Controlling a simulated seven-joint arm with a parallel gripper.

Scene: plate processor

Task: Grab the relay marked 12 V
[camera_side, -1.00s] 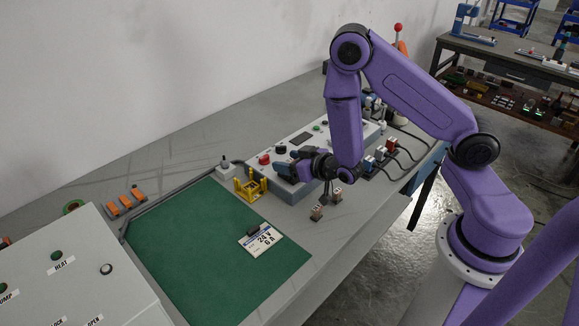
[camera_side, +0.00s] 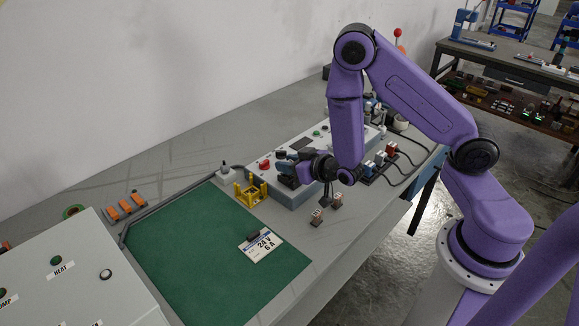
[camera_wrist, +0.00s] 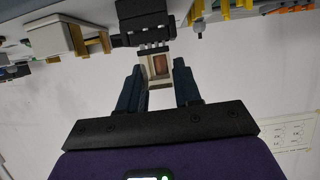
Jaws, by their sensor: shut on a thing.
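My gripper (camera_wrist: 162,88) has its two dark blue fingers closed on a small relay (camera_wrist: 159,68) with a pale, clear-looking case and a brown core. The relay sits between the fingertips, close to a black socket-like block (camera_wrist: 143,22), and I cannot tell whether they touch. No voltage marking is readable on it. In the side view my gripper (camera_side: 286,175) is at the front of the grey control box, and what it holds is hidden there. Two more small relays, one nearer (camera_side: 316,216) and one farther (camera_side: 337,199), stand on the table; their markings are too small to read.
A card reading 24 V 6 A (camera_side: 261,245) lies on the green mat (camera_side: 190,255). A yellow bracket (camera_side: 250,190) stands just left of the grey control box (camera_side: 300,197). Modules with cables (camera_side: 380,160) stand right of my wrist. The mat's middle is clear.

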